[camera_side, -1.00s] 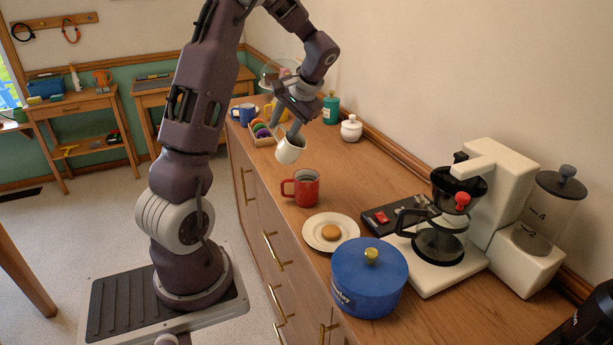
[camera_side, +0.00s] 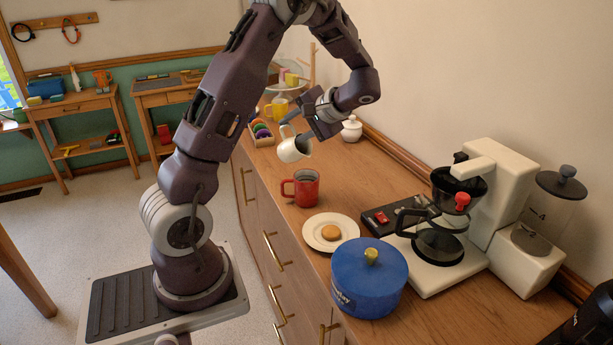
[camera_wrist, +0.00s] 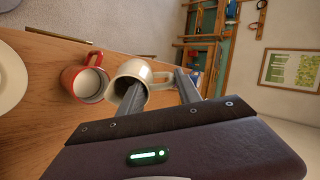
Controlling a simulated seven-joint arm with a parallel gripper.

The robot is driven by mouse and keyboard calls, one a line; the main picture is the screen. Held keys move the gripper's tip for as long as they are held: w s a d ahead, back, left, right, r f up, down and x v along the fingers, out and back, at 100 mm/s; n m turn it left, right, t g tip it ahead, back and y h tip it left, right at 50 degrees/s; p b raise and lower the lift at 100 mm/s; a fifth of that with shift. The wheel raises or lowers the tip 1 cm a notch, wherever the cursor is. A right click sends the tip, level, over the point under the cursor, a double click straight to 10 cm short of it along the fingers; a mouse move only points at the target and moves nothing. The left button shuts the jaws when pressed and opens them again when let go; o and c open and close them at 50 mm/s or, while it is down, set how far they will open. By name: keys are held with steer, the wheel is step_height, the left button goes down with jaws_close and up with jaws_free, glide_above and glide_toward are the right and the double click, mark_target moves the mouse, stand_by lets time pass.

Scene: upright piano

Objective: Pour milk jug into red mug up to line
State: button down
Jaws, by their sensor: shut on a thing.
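The white milk jug (camera_side: 291,149) is held tilted in the air, behind and above the red mug. It also shows in the wrist view (camera_wrist: 121,86), its mouth facing my gripper. My gripper (camera_wrist: 160,87) is shut on the jug; one finger reaches into its mouth and the other is on the handle side. In the side view, my gripper (camera_side: 306,139) is at the jug's right. The red mug (camera_side: 304,190) stands upright on the counter, apart from the jug, handle to the left. In the wrist view the mug (camera_wrist: 72,78) has a pale inside; its line and level cannot be read. No stream shows.
A white plate (camera_side: 318,243) with a biscuit, a blue lidded pot (camera_side: 362,295) and a coffee maker (camera_side: 480,190) stand nearer on the wooden counter (camera_side: 352,190). A white sugar pot (camera_side: 351,130), yellow mug (camera_side: 277,109) and box of coloured items (camera_side: 263,134) stand farther back.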

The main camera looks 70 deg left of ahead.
steer(key=shift+w+d+r+g+y, duration=0.3)
steer(key=shift+d+g+y, duration=0.15)
steer(key=shift+y, duration=0.35)
steer(key=shift+w+d+r+g+y, duration=0.15)
steer(key=shift+d+r+g+y, duration=0.2)
steer(key=shift+d+y, duration=0.35)
stand_by(3.8)
steer(key=shift+w+d+r+g+y+b, duration=0.1)
steer(key=shift+g+y+b, duration=0.1)
steer(key=shift+y, duration=0.3)
steer(key=shift+w+d+r+g+y+b, duration=0.1)
steer(key=shift+g+y, duration=0.1)
steer(key=shift+y, duration=0.3)
stand_by(1.7)
